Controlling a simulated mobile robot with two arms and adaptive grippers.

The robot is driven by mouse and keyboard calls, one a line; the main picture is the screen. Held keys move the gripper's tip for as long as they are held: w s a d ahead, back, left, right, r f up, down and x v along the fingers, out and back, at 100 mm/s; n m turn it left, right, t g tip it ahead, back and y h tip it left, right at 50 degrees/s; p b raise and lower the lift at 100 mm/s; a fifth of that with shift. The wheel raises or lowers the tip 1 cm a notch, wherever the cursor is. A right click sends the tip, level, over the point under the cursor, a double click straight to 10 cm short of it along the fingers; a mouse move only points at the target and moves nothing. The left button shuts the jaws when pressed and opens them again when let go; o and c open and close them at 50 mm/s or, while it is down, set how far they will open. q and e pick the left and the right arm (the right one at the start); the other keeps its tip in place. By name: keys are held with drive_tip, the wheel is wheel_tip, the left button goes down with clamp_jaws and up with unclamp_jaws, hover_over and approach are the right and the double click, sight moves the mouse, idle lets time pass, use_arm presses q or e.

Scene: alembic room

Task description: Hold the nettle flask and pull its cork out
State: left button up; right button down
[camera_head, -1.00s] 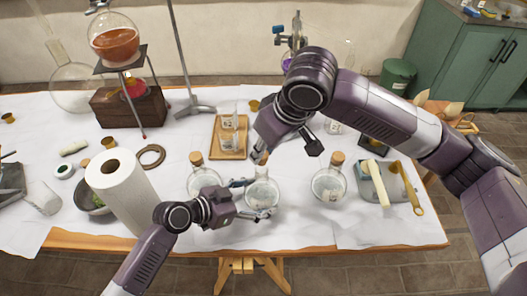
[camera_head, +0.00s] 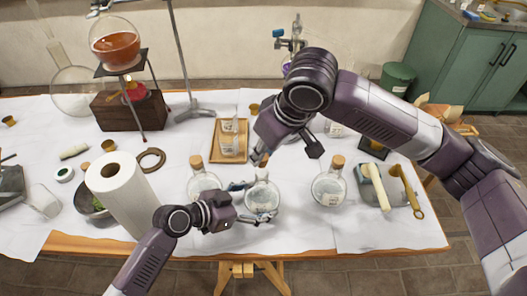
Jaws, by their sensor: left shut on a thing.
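Three round glass flasks stand in a row near the table's front edge. My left gripper (camera_head: 252,203) is shut on the middle flask (camera_head: 264,194), with its fingers around the round body. The flask looks upright, and its label is too small to read. My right gripper (camera_head: 286,152) hangs over this flask from above.
A corked flask (camera_head: 202,183) stands to the left, and another corked flask (camera_head: 329,189) to the right. A paper towel roll (camera_head: 128,197) stands close to my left arm. A wooden tray (camera_head: 229,157) with glassware lies behind. A grey tray (camera_head: 398,191) is at right.

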use_arm(q)
drive_tip(key=o, duration=1)
drive_tip(key=shift+o, duration=0.2)
drive_tip(key=v, duration=1.2)
drive_tip(key=shift+d, duration=0.1)
use_arm(e)
drive_tip(key=shift+r+p, duration=2.05)
drive_tip(key=shift+p, duration=0.7)
use_arm(q)
wheel_tip(320, 180, up, 5)
drive_tip(key=shift+r, duration=0.15)
